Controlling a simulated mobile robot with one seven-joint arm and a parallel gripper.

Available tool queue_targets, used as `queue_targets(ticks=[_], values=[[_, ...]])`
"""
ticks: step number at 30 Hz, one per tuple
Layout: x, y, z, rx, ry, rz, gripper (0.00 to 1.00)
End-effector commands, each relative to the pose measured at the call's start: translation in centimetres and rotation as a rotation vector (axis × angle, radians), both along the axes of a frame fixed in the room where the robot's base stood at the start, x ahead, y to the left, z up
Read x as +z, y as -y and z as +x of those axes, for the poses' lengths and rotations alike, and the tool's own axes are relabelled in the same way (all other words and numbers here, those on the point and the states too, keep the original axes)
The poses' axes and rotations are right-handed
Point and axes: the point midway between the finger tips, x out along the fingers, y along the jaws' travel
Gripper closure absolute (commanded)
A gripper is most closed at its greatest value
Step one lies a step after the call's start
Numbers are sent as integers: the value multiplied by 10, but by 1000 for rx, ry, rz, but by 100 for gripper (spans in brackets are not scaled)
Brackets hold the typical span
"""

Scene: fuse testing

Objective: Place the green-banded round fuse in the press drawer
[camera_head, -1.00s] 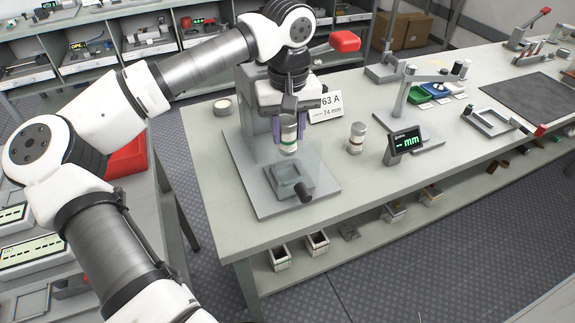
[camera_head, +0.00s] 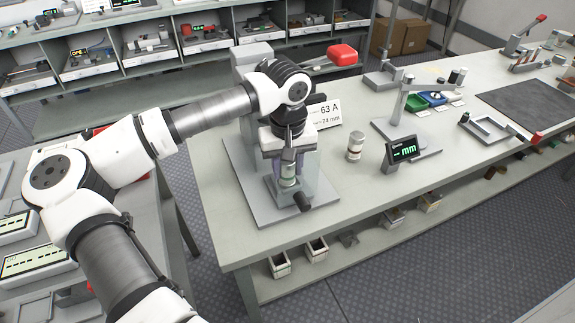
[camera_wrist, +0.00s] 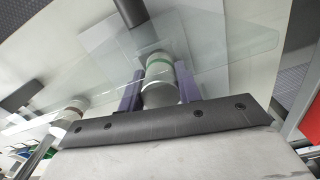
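The green-banded round fuse (camera_head: 289,181) is upright between the purple fingers of my gripper (camera_head: 287,174), over the press drawer. The wrist view shows its green band (camera_wrist: 158,64) and a purple finger on each side of its body. My gripper (camera_wrist: 158,90) is shut on it. The press drawer (camera_head: 286,204) is pulled out at the front of the press, with a dark knob (camera_head: 303,201). The fuse's lower end is at the drawer, partly hidden; I cannot tell whether it touches the drawer floor.
A second round fuse (camera_head: 355,142) with a reddish band stands on the bench, right of the press. A sign (camera_head: 327,114) reads 63 A, 74 mm. The press has a red-handled lever (camera_head: 342,54). A length gauge with a display (camera_head: 402,149) stands further right. A clear panel (camera_wrist: 215,45) surrounds the drawer area.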

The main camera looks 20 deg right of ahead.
Motion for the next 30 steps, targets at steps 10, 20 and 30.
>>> queue_targets(ticks=[10, 20, 30], values=[[0, 0, 0, 0, -1, 0, 45], [24, 0, 1, 1, 4, 1, 45], [96, 0, 1, 2, 2, -1, 45]])
